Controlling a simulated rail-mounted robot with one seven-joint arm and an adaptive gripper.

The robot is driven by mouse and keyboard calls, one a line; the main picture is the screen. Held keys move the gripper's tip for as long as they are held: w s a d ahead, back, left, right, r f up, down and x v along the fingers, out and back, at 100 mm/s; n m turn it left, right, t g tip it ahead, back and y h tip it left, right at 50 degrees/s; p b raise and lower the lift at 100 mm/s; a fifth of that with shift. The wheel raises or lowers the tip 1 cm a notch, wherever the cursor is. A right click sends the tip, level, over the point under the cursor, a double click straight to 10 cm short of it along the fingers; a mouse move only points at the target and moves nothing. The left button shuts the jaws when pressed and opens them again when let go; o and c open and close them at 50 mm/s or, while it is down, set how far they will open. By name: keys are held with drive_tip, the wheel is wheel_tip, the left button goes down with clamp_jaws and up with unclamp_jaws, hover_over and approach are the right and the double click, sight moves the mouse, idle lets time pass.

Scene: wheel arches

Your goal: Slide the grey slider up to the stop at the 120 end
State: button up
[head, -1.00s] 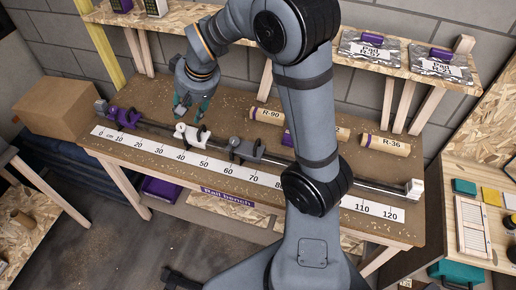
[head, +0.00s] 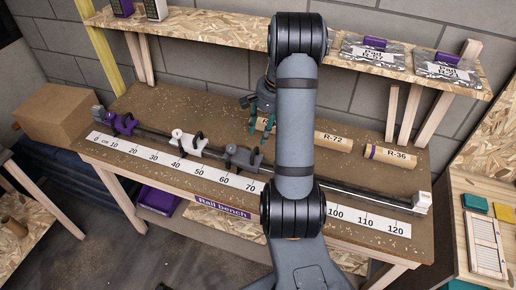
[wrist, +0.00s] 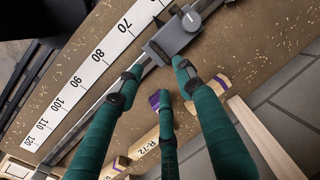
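The grey slider (head: 243,158) sits on the long metal rail, near the 60 to 70 marks of the scale. It also shows in the wrist view (wrist: 176,36), just beyond my fingertips. A pale stop block (head: 421,203) stands at the rail's 120 end. My gripper (head: 258,130) has teal fingers and is partly hidden behind my arm in the head view. In the wrist view my gripper (wrist: 158,82) is open, its fingers spread and empty. The fingertips are close to the slider; whether any touches it I cannot tell.
A white slider (head: 188,143) and a purple slider (head: 122,123) sit on the rail toward the 0 end. Cardboard tubes, R-72 (head: 334,141) and R-36 (head: 390,157), lie behind the rail. The rail looks clear between the grey slider and the stop, though my arm hides part.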

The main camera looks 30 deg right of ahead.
drive_tip(key=p, duration=0.2)
hover_over(257, 160)
wheel_tip(257, 160, down, 9)
drive_tip(key=shift+f, duration=0.2)
drive_tip(key=c, duration=0.4)
clamp_jaws()
idle(0.4)
